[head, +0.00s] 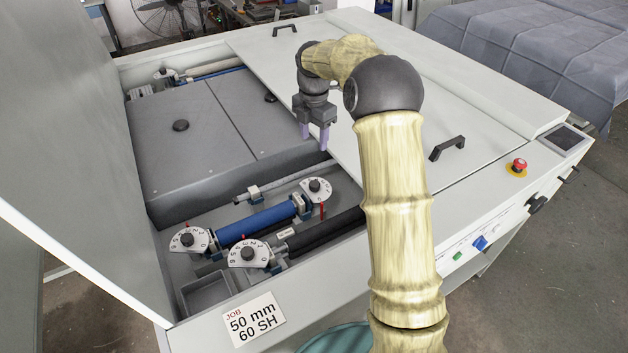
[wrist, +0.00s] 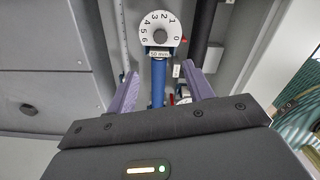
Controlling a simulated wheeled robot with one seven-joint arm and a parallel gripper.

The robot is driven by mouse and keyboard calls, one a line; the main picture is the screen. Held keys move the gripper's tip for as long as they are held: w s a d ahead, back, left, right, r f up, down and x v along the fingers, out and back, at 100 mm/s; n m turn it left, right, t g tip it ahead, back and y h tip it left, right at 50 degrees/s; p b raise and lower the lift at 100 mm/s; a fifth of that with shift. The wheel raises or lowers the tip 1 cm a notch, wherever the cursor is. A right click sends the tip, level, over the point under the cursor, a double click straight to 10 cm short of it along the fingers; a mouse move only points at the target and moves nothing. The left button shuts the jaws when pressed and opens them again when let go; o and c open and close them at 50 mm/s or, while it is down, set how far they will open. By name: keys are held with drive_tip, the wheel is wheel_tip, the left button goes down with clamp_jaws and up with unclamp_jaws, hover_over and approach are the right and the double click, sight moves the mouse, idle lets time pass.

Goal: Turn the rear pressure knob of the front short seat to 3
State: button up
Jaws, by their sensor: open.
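Several white numbered dials with dark knobs stand in the open bay: a right dial (head: 316,188), a left dial (head: 188,239) and a front dial (head: 248,253). A blue roller (head: 255,222) lies between the left and right dials. The wrist view shows a dial (wrist: 160,32) numbered 0 to 6, apparently the right one, with a red mark beside its 0. A small "50 mm" label is beneath it. No visible writing names the front short seat. My gripper (head: 314,147) is open and empty above the bay; its fingers also show in the wrist view (wrist: 161,70).
A dark roller (head: 325,232) lies in front of the blue one. Grey covers (head: 190,140) are behind the bay, and a white cover (head: 440,110) with handles is at right. A raised lid (head: 75,120) stands at left. A job card (head: 254,319) reads 50 mm, 60 SH.

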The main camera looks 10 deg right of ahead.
sight(314, 183)
wheel_tip(314, 183, down, 17)
drive_tip(key=p, duration=0.4)
drive_tip(key=shift+r, duration=0.1)
drive_tip(key=c, duration=1)
